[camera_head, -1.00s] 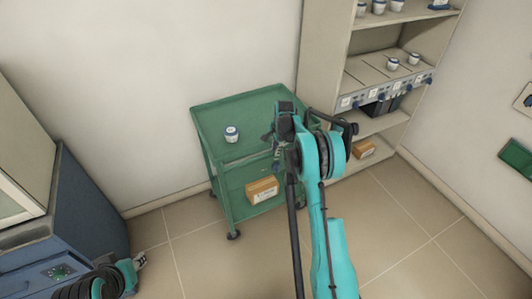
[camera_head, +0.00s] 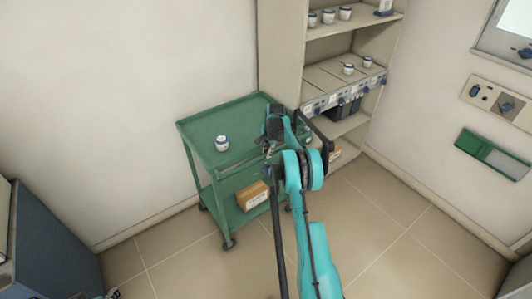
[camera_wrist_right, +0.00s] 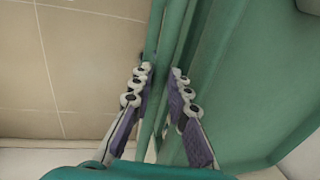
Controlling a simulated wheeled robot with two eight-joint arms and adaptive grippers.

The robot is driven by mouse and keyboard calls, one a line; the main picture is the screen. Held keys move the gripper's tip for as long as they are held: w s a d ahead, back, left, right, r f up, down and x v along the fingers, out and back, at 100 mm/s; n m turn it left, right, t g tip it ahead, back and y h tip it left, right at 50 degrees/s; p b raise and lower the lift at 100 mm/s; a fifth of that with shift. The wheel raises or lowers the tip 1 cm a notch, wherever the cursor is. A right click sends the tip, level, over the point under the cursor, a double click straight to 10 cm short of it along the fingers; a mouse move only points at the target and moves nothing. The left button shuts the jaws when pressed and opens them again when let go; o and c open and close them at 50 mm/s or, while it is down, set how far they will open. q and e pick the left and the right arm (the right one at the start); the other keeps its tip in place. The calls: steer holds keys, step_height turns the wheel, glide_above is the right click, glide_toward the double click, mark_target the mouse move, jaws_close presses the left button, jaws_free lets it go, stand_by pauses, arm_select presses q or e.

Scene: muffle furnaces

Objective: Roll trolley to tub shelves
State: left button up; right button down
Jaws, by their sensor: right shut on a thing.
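The green trolley (camera_head: 190,127) stands on its castors in front of the tub shelves (camera_head: 278,50), close to their left side. One white tub (camera_head: 221,143) with a dark-blue band stands upright on its top tray. My right gripper (camera_head: 271,143) is at the trolley's right side and hides part of that edge. In the right wrist view its fingers (camera_wrist_right: 160,78) are closed on a thin green rail of the trolley. Only a sliver of my left arm shows at the bottom left of the head view, and its jaws cannot be made out.
A cardboard box (camera_head: 252,195) sits on the trolley's lower shelf. Several tubs (camera_head: 329,17) stand on the shelves. A blue cabinet (camera_head: 50,245) is at the left. The wall at right carries sockets (camera_head: 495,98) and a green panel (camera_head: 492,153). The tiled floor in front is clear.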

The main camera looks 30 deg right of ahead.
steer(key=shift+d, duration=0.3)
steer(key=c, duration=1.4)
jaws_free()
steer(key=shift+d, duration=0.1)
steer(key=shift+c, duration=0.2)
steer(key=shift+r, duration=0.1)
step_height(320, 180, up, 12)
steer(key=s, duration=0.2)
steer(key=shift+s+f, duration=0.2)
